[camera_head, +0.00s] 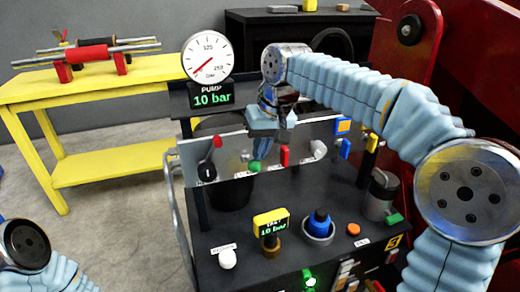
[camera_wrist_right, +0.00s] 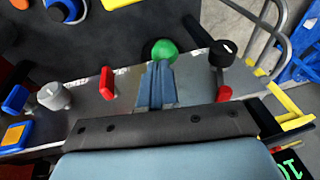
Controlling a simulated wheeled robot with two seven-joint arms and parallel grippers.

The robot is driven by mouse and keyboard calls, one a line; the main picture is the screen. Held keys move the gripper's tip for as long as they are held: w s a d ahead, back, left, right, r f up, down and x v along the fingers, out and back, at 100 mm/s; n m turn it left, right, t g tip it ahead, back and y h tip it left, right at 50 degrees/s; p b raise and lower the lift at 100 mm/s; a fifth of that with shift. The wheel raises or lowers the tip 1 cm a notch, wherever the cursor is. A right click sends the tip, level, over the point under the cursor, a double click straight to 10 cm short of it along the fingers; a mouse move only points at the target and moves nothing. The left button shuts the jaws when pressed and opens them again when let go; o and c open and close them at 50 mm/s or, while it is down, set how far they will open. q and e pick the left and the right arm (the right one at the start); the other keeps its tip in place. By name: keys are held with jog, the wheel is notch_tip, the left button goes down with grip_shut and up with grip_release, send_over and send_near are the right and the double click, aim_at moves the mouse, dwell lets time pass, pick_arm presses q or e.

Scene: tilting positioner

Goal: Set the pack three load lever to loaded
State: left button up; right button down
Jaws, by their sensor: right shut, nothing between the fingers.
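The cart has a yellow "3" label (camera_head: 393,242) at its front right. A lever with a black hub (camera_head: 207,173) and red-tipped handle (camera_head: 217,141) is at the left of its upright grey panel; the handle points up. In the wrist view the hub (camera_wrist_right: 223,47) and red tip (camera_wrist_right: 224,93) lie right of my fingers. I cannot read a label marking this as the load lever. My right gripper (camera_head: 261,148) is shut and empty at the panel, right of that lever. In the wrist view its fingertips (camera_wrist_right: 157,66) are close to a green knob (camera_wrist_right: 163,50); contact is unclear.
A red handle (camera_head: 284,156), a grey knob (camera_head: 318,149) and a blue-yellow part (camera_head: 343,125) follow rightward along the panel. A "10 bar" display (camera_head: 270,225) and blue knob (camera_head: 319,222) stand in front. The pump gauge (camera_head: 208,55) is behind; a red structure (camera_head: 460,60) is right.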

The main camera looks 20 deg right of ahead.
pick_arm(q)
notch_tip(320, 180, down, 16)
jog(key=a+b, duration=0.1)
jog(key=b, duration=1.5)
jog(key=shift+w+a+f, duration=0.15)
jog(key=shift+w+a, duration=0.1)
jog(key=shift+w, duration=0.15)
pick_arm(e)
jog(key=s+f+t, duration=0.3)
jog(key=f+t, duration=0.2)
jog(key=f, duration=0.3)
jog(key=shift+s+f, duration=0.15)
jog(key=shift+f, duration=0.15)
jog(key=shift+f, duration=0.1)
